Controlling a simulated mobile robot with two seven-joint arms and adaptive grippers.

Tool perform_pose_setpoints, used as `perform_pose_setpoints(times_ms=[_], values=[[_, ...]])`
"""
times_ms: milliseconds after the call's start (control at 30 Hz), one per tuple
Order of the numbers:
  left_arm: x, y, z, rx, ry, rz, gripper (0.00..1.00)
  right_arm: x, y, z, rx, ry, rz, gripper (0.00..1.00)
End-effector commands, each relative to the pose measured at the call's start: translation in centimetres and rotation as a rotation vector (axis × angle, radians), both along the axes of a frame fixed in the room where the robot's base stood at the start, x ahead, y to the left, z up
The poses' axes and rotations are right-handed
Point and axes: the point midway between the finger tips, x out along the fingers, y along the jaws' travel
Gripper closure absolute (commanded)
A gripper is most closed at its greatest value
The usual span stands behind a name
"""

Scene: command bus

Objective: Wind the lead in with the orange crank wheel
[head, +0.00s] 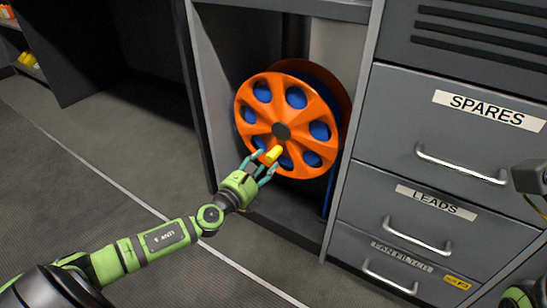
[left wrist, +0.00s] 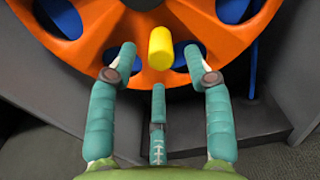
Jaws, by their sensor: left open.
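The orange crank wheel (head: 262,118) stands upright in an open cabinet bay in the head view, with holes showing blue behind it. A yellow handle (head: 273,154) sticks out from its lower part. My left gripper (head: 262,168) is open at the handle, with its teal fingers just below and around it. In the left wrist view the yellow handle (left wrist: 160,48) stands between the two outer fingertips, and the third finger is below it. No finger clearly touches the handle. The blue lead (head: 330,190) hangs down at the right behind the wheel. My right gripper is not clearly visible.
Grey drawers marked SPARES (head: 490,108), LEADS (head: 435,202) and PAN FILTER (head: 402,255), with protruding bar handles, stand right of the bay. The bay's side panels flank the wheel. The grey floor (head: 130,150) at left is clear.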

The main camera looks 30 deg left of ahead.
Motion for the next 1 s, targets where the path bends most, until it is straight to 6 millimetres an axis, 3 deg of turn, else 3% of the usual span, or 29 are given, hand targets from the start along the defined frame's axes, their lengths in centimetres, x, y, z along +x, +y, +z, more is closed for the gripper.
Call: perform_pose_setpoints(times_ms=[400, 767, 800, 900, 933, 1000], values=[[5.2, -0.2, -0.1, 0.003, -0.001, 0.0, 0.49, -0.9, 0.1, 0.4, -0.001, -0.043, -0.001, 1.0], [5.8, -0.3, 0.0, 0.005, 0.0, -0.001, 0.49, -1.3, 0.1, 0.8, -0.001, -0.06, -0.001, 1.0], [5.8, -0.3, 0.0, 0.005, 0.0, -0.001, 0.53, -1.3, 0.1, 0.8, 0.001, -0.061, 0.0, 1.0], [5.8, -0.3, 0.0, 0.005, 0.0, -0.001, 0.93, -1.3, 0.0, 0.9, 0.003, -0.06, 0.001, 1.0], [5.8, -0.3, 0.0, 0.005, 0.0, -0.001, 1.0, -1.3, 0.0, 0.9, 0.003, -0.061, 0.001, 1.0], [5.8, -0.3, 0.0, 0.005, 0.0, -0.001, 1.0, -1.3, 0.0, 0.9, 0.005, -0.06, 0.001, 1.0]])
